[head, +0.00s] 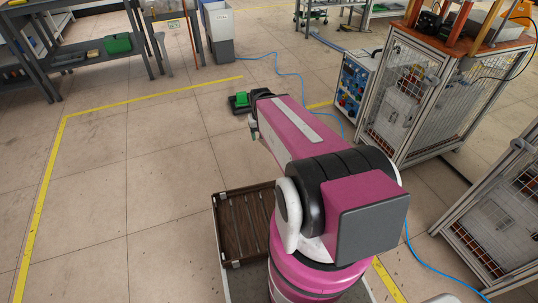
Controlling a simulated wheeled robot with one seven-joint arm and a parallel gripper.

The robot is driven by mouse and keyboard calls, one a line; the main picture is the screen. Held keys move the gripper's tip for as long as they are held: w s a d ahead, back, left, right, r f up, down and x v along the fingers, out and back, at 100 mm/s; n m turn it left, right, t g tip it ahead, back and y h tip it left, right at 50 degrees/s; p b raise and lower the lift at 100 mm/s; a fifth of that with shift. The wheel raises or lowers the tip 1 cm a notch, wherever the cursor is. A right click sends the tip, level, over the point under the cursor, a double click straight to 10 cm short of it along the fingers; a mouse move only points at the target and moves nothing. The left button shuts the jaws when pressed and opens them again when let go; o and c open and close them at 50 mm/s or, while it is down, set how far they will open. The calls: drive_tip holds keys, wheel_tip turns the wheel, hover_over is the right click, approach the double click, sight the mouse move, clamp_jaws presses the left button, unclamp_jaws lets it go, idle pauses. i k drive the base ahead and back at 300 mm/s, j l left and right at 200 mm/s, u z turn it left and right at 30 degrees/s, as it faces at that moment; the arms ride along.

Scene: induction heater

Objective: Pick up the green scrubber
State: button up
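A green, block-like thing (118,43) lies on the dark workbench at the upper left; it is too small to tell whether it is the scrubber. A smaller bright green patch (242,99) shows at the end of my arm, at my black gripper (239,103). I cannot tell whether this patch is a held thing or part of the gripper. My gripper is above the floor in the middle of the picture, well apart from the workbench. Its fingers are too small and partly hidden to show whether they are open or shut.
A dark workbench (79,66) stands at the upper left, with a grey bin (218,35) to its right. Metal-framed machine cages stand at the right. A blue hose (277,68) and yellow lines run along the floor. The tiled floor at left is clear.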

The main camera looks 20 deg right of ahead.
sight(241, 101)
drive_tip(key=i+j+z, duration=0.2)
drive_tip(key=i+j, duration=0.15)
drive_tip(key=i, duration=0.2)
drive_tip(key=i+j+z, duration=0.2)
drive_tip(key=i+j, duration=0.2)
drive_tip(key=i, duration=0.15)
drive_tip(key=i+j+z, duration=0.2)
drive_tip(key=i+j, duration=0.3)
drive_tip(key=i+j+z, duration=0.2)
drive_tip(key=i+j, duration=0.25)
drive_tip(key=j, duration=0.15)
drive_tip(key=i+j+z, duration=0.15)
drive_tip(key=i+j, duration=0.3)
drive_tip(key=j, duration=0.2)
